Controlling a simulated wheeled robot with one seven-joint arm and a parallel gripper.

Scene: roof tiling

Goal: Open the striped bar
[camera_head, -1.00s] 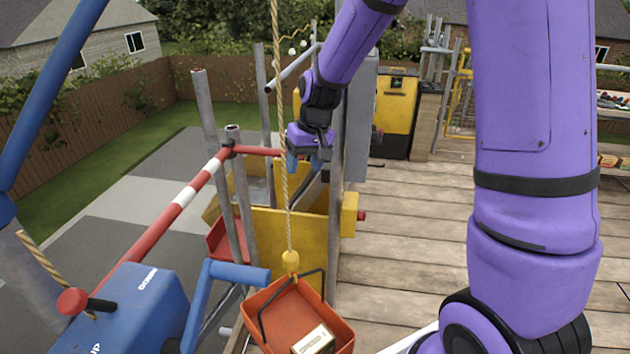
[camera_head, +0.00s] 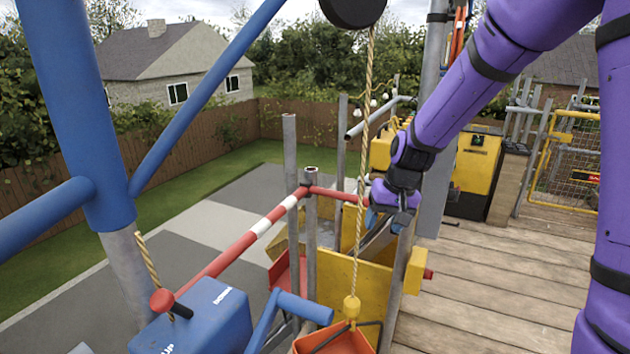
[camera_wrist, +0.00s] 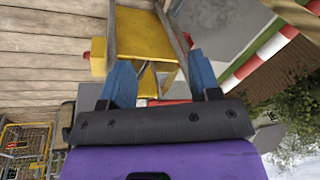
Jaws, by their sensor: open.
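The striped bar (camera_head: 262,228), red with a white band, slopes in the head view from a red knob by the blue winch up to a grey post. A red length runs on rightward from that post toward my gripper (camera_head: 392,216). The bar also crosses the upper right of the wrist view (camera_wrist: 272,46). My gripper is open, its blue fingers apart and pointing down by the yellow panels. In the wrist view the gripper (camera_wrist: 163,84) has a small red strip behind its fingers; I cannot tell whether it is the bar or touches them.
A yellow panelled chute (camera_head: 350,268) stands below my gripper between grey posts. A rope (camera_head: 362,150) hangs in front, carrying an orange bucket (camera_head: 335,342). The blue winch (camera_head: 195,318) is at lower left. Wooden decking (camera_head: 500,270) on the right is clear.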

